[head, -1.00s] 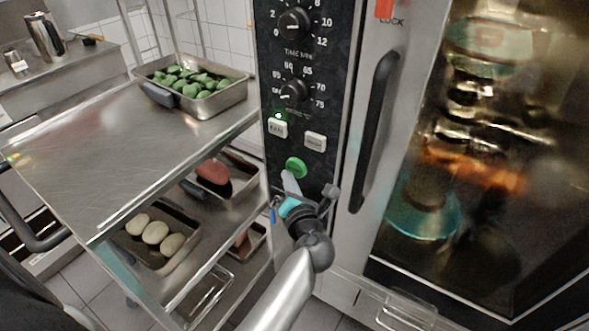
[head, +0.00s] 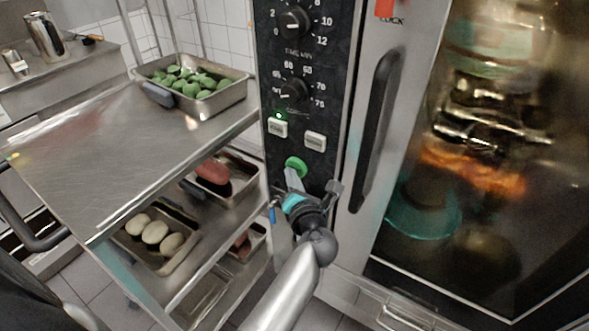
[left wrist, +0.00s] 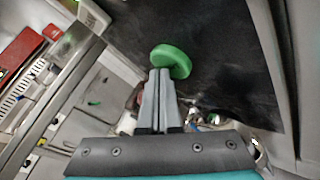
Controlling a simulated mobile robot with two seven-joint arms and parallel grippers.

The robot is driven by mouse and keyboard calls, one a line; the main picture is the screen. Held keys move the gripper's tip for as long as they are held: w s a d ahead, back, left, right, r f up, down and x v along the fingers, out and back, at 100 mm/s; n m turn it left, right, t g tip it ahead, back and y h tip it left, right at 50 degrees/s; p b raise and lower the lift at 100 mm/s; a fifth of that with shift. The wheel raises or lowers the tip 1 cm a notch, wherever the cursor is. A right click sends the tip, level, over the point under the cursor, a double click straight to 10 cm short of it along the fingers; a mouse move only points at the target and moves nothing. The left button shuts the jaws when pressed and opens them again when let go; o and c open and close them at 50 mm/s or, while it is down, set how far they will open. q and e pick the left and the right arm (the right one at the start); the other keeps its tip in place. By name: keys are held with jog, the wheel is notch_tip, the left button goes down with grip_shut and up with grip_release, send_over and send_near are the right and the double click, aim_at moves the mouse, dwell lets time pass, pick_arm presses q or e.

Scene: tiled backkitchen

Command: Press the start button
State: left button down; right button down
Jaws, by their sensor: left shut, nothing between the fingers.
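The green round start button (head: 296,166) is on the oven's black control panel (head: 318,172), below two white rectangular buttons. My left gripper (head: 291,174) is shut and empty, with its fingertips at the lower edge of the green button. In the left wrist view, the green button (left wrist: 171,61) shows just beyond the closed fingertips (left wrist: 160,74), which overlap its lower edge. They look very close to it or touching; I cannot tell whether it is pressed in. My right gripper is not in view.
The oven's vertical door handle (head: 374,130) stands just right of the panel. A steel trolley (head: 95,165) on the left carries a tray of green items (head: 215,103), with more trays below. A green light (head: 278,116) glows above the left white button.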

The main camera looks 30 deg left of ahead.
pick_arm(q)
jog(key=shift+w, duration=0.15)
dwell(0.3)
jog(key=shift+s+p, duration=0.4)
jog(key=shift+s, duration=0.45)
jog(key=s, duration=0.1)
jog(key=s+p, duration=0.1)
jog(key=s, duration=0.3)
jog(key=shift+a+p, duration=0.25)
jog(key=shift+p, duration=0.15)
dwell(0.4)
